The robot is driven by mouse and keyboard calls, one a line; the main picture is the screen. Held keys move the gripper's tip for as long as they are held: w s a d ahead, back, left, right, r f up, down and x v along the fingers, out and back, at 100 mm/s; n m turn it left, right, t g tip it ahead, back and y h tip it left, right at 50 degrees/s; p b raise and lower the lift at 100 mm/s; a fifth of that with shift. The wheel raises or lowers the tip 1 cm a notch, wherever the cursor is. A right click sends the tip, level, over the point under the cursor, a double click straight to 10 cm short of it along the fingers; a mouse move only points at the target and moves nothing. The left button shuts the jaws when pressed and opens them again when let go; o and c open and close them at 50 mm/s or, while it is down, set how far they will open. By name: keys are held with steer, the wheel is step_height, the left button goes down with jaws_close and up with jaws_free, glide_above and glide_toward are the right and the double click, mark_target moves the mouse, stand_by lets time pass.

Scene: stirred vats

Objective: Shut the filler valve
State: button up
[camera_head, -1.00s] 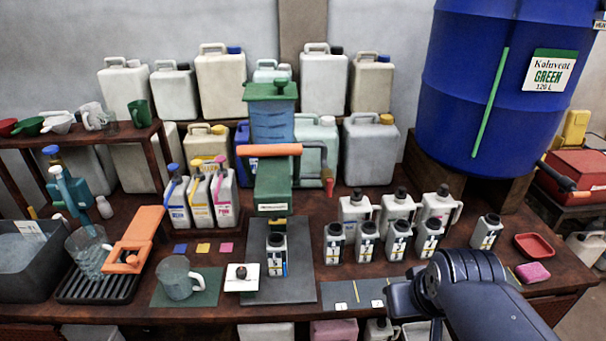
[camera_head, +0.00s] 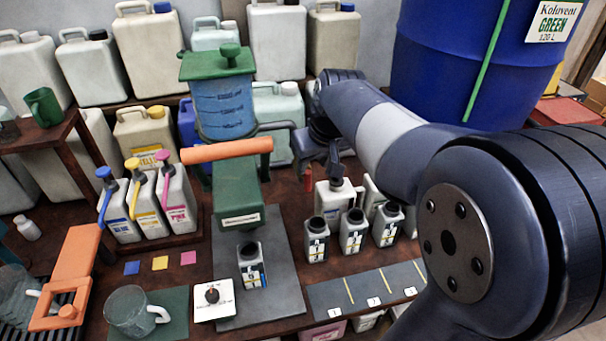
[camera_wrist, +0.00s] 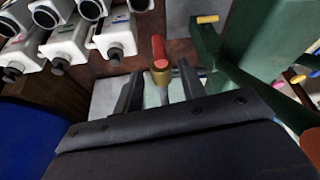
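The green filler (camera_head: 237,190) has a blue tank on top and an orange lever (camera_head: 227,150) reaching left. A small red-tipped piece (camera_head: 309,178), which I take for the valve handle, shows at its right side, just below my gripper. In the wrist view this red handle (camera_wrist: 158,48) sits on a brass-coloured fitting (camera_wrist: 160,74), between my gripper's (camera_wrist: 160,90) two dark fingers. The fingers stand apart, with gaps on both sides of it. My gripper in the head view (camera_head: 312,150) is partly hidden by my wrist. I cannot tell the valve's position.
A white bottle (camera_head: 250,265) stands under the filler on a grey plate. Several white bottles (camera_head: 353,232) stand close right of the filler. The blue drum (camera_head: 455,60) rises behind my arm. Colour-labelled jugs (camera_head: 147,205) stand to the left.

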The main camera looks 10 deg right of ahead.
mark_target(310, 173)
steer(key=x, duration=0.7)
steer(key=shift+w+f, duration=0.1)
steer(key=shift+f, duration=0.3)
steer(key=shift+c, duration=0.3)
jaws_close()
